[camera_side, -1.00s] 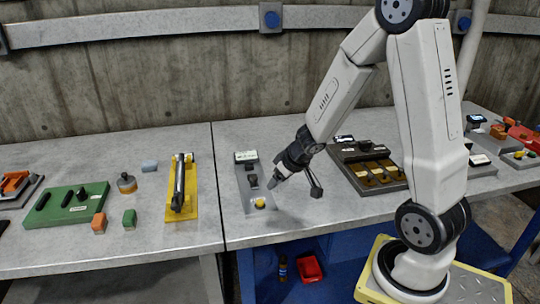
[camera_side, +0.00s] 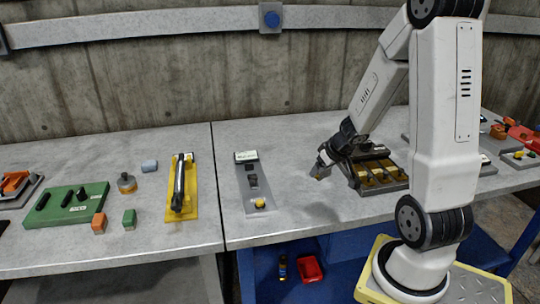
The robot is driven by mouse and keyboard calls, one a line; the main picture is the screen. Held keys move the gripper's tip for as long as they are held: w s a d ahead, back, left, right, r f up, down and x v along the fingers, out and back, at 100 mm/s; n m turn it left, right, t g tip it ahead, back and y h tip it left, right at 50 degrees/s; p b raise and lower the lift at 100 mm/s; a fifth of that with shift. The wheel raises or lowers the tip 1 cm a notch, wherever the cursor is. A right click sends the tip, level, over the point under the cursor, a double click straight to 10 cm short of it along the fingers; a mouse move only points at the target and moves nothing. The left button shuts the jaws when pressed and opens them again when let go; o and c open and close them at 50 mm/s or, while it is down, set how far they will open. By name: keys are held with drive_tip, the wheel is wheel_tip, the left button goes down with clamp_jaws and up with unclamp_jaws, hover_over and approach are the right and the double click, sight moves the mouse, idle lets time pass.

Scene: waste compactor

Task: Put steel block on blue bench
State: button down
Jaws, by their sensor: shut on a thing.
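My gripper (camera_side: 322,170) is low over the grey tabletop, just left of the dark tray with yellow slots (camera_side: 372,186). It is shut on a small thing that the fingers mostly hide. A brownish-yellow patch shows at the fingertips, and I cannot tell whether this thing is the steel block. A small blue-grey block (camera_side: 149,166) lies on the left table, far from my gripper. A blue bench-like surface (camera_side: 342,262) shows low down, below the table's front edge.
A grey plate with dark parts and a yellow knob (camera_side: 259,204) lies left of my gripper. Further left are a yellow fixture (camera_side: 182,208) and a green board (camera_side: 50,212). A red bin (camera_side: 309,269) sits on the blue surface.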

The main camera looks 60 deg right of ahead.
approach(292, 184)
drive_tip(key=shift+w+d+f, duration=0.1)
drive_tip(key=shift+w, duration=0.35)
drive_tip(key=shift+w+d+f, duration=0.1)
drive_tip(key=shift+w+f, duration=0.05)
drive_tip(key=shift+w, duration=0.35)
drive_tip(key=shift+w+d+f, duration=0.3)
drive_tip(key=shift+w+f, duration=0.2)
drive_tip(key=shift+f, duration=0.15)
drive_tip(key=shift+w+d+f, duration=0.1)
drive_tip(key=shift+w+f, duration=0.1)
drive_tip(key=shift+f, duration=1.65)
drive_tip(key=shift+f, duration=0.15)
unclamp_jaws()
